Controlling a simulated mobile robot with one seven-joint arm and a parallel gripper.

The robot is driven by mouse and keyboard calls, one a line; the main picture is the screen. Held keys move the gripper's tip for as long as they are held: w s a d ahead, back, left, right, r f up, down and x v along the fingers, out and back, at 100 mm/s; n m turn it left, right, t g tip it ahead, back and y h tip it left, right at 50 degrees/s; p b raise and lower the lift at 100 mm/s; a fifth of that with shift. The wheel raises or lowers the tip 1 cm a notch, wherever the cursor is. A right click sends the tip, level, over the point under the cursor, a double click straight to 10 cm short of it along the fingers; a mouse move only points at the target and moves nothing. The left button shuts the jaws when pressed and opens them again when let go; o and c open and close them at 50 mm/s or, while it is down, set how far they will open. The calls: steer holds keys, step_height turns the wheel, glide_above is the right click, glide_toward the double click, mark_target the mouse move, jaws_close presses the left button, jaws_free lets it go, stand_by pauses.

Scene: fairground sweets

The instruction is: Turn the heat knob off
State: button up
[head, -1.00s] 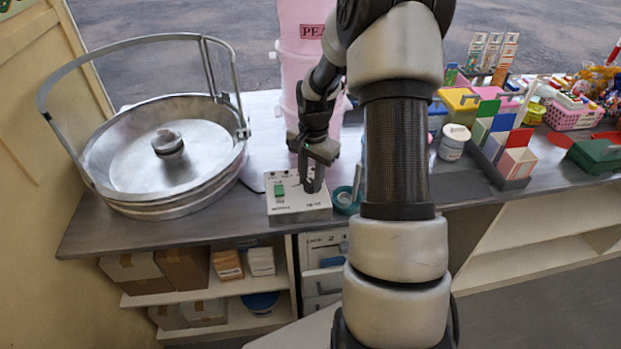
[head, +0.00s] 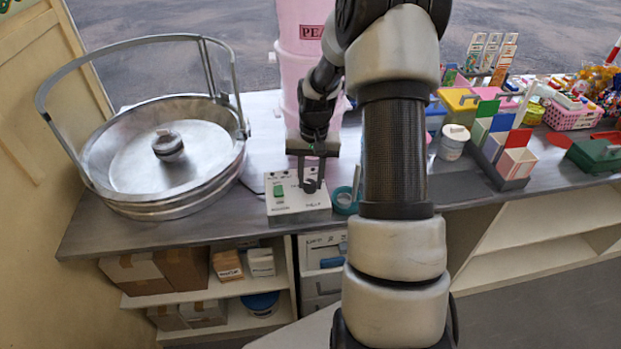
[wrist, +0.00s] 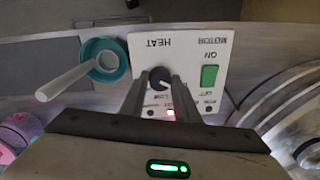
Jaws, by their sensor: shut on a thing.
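The heat knob (wrist: 160,77) is a round dark knob with a pale mark, on a white control box (wrist: 205,55) lettered HEAT, LOW and MOTOR. My gripper (wrist: 160,82) has a finger on either side of the knob and is shut on it. In the head view my gripper (head: 311,182) points down at the right part of the control box (head: 290,209), largely hiding the knob. A red lamp (wrist: 171,112) glows near the knob. The green motor switch (wrist: 209,75) also shows in the head view (head: 279,191). The knob's exact setting is too small to read.
A large round metal pan (head: 125,170) with a raised hoop stands left of the box. A teal ring-shaped thing (head: 343,207) sits close on its right; the wrist view shows a pale stick by it. A pink container (head: 303,40) stands behind.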

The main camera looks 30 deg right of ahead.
mark_target(314, 184)
stand_by(0.4)
steer(key=o, duration=1)
steer(key=shift+o, duration=0.2)
step_height(314, 184, up, 18)
steer(key=shift+s+d+f+p, duration=0.15)
steer(key=shift+d+f+p, duration=0.1)
steer(key=shift+d+p, duration=0.1)
steer(key=shift+s+f, duration=0.1)
